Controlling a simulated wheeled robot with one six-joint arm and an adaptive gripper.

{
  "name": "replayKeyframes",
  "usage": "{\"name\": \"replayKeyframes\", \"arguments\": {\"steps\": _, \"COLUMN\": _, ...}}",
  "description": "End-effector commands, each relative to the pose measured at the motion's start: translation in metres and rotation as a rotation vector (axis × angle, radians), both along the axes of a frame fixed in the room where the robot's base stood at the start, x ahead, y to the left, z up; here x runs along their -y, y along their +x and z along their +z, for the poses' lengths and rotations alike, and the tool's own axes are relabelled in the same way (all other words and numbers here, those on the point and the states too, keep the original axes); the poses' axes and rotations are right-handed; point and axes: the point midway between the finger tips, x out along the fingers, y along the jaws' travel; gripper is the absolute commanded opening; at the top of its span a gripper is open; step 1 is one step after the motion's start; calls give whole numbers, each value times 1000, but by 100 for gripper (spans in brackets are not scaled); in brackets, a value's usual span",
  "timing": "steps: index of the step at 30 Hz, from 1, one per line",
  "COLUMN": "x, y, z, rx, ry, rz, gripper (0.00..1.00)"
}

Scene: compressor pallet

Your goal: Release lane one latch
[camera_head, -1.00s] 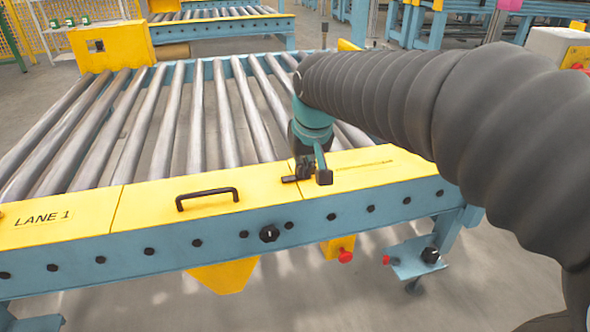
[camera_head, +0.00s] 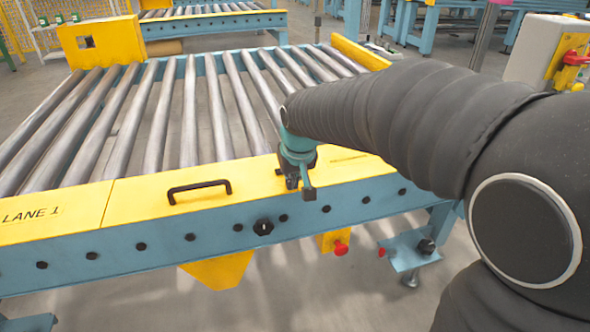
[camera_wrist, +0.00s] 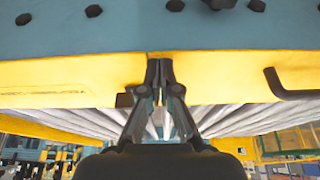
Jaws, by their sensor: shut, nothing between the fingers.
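The lane one conveyor has a yellow front cover (camera_head: 50,217) marked LANE 1. A small dark latch piece (camera_wrist: 124,99) sits by the cover seam in the wrist view, just left of my fingers. In the head view it is mostly hidden by my gripper (camera_head: 301,188), which points down over the cover's front edge. In the wrist view my gripper (camera_wrist: 160,72) has its fingertips together, empty, in front of the seam. Whether the fingers touch the latch I cannot tell.
A black handle (camera_head: 199,191) stands on the cover left of my gripper. A black knob (camera_head: 263,226) is on the blue side rail (camera_head: 165,245). Below are a red knob (camera_head: 341,248) and a blue bracket (camera_head: 405,250). The rollers (camera_head: 190,115) are bare.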

Motion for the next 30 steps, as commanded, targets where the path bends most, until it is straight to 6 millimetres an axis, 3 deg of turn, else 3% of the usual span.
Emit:
{"name": "replayKeyframes", "arguments": {"steps": 10, "x": -10, "y": 36, "z": -3, "rx": 0, "ry": 0, "rz": 0, "gripper": 0}}
{"name": "replayKeyframes", "arguments": {"steps": 24, "x": -11, "y": 40, "z": -3, "rx": 1, "ry": 0, "rz": -2, "gripper": 0}}
{"name": "replayKeyframes", "arguments": {"steps": 30, "x": -2, "y": 44, "z": -2, "rx": 0, "ry": 0, "rz": -52, "gripper": 0}}
